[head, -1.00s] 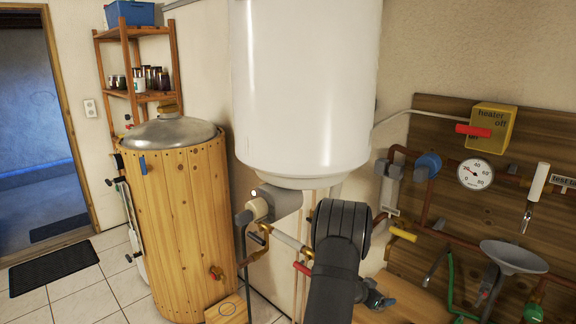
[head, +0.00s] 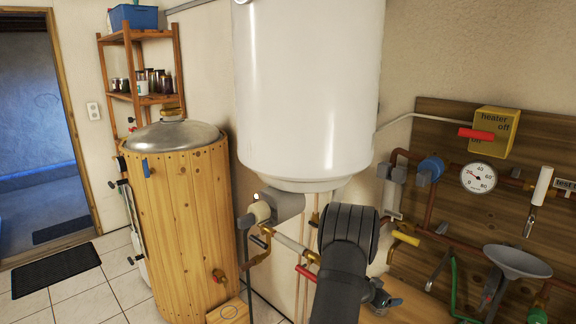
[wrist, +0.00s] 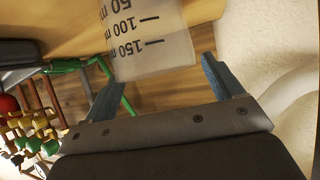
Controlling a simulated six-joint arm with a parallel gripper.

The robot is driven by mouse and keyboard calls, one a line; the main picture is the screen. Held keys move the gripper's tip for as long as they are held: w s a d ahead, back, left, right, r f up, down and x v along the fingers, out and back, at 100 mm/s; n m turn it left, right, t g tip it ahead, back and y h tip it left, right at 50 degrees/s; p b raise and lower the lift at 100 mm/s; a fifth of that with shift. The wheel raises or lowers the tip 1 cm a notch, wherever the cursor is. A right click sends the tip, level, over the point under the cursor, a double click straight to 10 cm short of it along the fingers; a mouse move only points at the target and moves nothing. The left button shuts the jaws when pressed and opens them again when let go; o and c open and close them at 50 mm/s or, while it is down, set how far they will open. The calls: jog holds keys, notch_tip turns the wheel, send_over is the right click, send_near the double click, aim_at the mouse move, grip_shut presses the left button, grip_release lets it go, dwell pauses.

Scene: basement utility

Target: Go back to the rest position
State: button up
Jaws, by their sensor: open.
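My gripper (wrist: 158,80) shows in the wrist view with its two blue fingers spread apart. A translucent measuring cup (wrist: 150,45) with black 50, 100 and 150 ml marks appears upside down at the top of that view, beyond and partly between the fingertips. The fingers are apart from it, with a gap on either side. In the head view my dark arm rises at the bottom centre, below the white boiler (head: 312,90), and my gripper is not visible there.
A wooden board (head: 440,160) at right carries pipes, a gauge (head: 478,178), a yellow heater box (head: 495,132) and a grey funnel (head: 517,262). Valves and pipes (head: 300,262) lie close to my arm. A wood-clad tank (head: 185,225) stands at left.

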notch_tip(320, 180, down, 2)
jog(key=shift+w, duration=0.1)
jog(key=v, duration=1.2)
jog(key=x, duration=1.2)
jog(key=shift+d+f, duration=0.15)
jog(key=shift+d, duration=0.05)
jog(key=r, duration=0.7)
jog(key=shift+a, duration=0.25)
jog(key=shift+s+a+r, duration=0.2)
jog(key=shift+s+a, duration=0.3)
jog(key=shift+s, duration=0.1)
jog(key=s+a, duration=1.3)
jog(key=s+d+r, duration=0.1)
jog(key=s+d, duration=0.1)
jog(key=d, duration=0.7)
jog(key=s+d+r+m+g, duration=0.1)
jog(key=s+d+r, duration=0.1)
jog(key=d, duration=0.8)
jog(key=shift+s+r+m+h, duration=0.15)
jog(key=shift+s+m+h, duration=0.15)
jog(key=shift+h, duration=0.1)
